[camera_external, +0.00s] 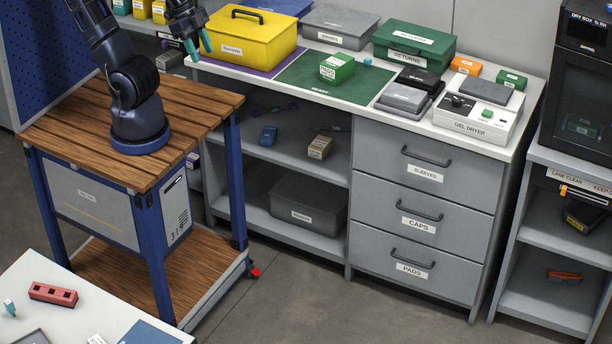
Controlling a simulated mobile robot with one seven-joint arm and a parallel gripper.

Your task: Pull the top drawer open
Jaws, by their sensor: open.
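The top drawer (450,180), labelled SLEEVES, is the upper of three grey drawers at the right of the white-topped counter. It looks shut, its front flush with the others. Its dark bar handle (426,157) is in plain view. My gripper (198,45) is open and empty, with teal fingertips pointing down. It is up at the back left, near the left end of the counter and left of the yellow case, far from the drawer handle.
Below are the CAPS drawer (420,214) and PADS drawer (410,264), both shut. The counter holds a yellow case (262,38), a green pad box (337,69) and a gel dryer (480,112). A white table (110,300) stands at front left. The floor before the drawers is clear.

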